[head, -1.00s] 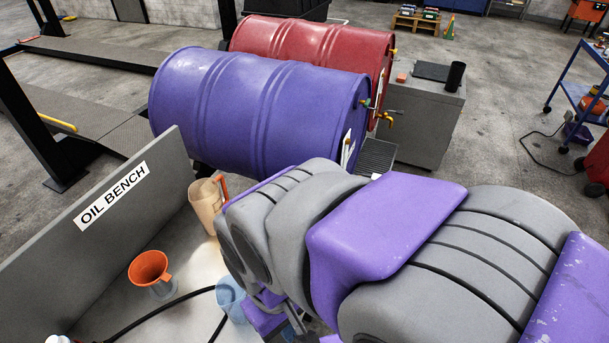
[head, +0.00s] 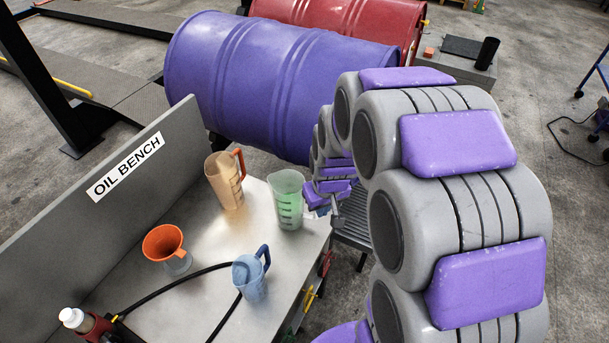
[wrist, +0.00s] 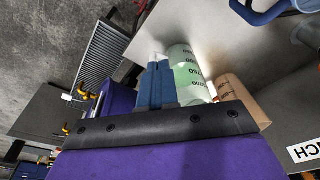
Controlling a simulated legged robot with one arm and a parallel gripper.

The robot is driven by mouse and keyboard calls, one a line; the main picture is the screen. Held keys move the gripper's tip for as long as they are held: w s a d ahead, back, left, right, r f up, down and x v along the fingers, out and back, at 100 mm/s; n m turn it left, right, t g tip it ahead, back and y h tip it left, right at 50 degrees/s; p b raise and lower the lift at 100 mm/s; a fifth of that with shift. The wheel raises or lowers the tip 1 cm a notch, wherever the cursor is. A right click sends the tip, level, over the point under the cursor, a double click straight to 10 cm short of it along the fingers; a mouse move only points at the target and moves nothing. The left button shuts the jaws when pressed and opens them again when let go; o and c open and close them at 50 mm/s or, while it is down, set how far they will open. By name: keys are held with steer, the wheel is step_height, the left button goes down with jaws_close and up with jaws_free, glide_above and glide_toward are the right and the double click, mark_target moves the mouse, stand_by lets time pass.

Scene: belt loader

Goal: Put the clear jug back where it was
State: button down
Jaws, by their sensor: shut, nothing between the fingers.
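A see-through jug with a pale green tint and dark graduation marks (head: 288,203) stands upright on the bench top, near its far right corner. Its handle is not visible. My gripper (head: 322,206) is just right of this jug at the bench edge, partly hidden by my arm in the head view. In the wrist view the blue fingers (wrist: 156,84) are together with nothing between them. The green-tinted jug (wrist: 188,76) appears right beside them there; I cannot tell whether they touch it.
A tan jug with an orange handle (head: 224,182), an orange funnel (head: 163,242), a blue jug (head: 248,278) and a black hose (head: 200,275) are on the bench (head: 205,315). A purple drum (head: 270,75) lies behind. A grey back panel (head: 85,215) bounds the left.

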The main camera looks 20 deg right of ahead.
steer(key=w, duration=0.4)
steer(key=w+f+b, duration=0.1)
steer(key=w, duration=0.3)
steer(key=w+b, duration=0.1)
steer(key=w, duration=0.3)
steer(key=shift+w+a+f, duration=0.2)
steer(key=shift+w+a, duration=0.05)
steer(key=shift+s+f, duration=0.25)
steer(key=shift+f, duration=0.15)
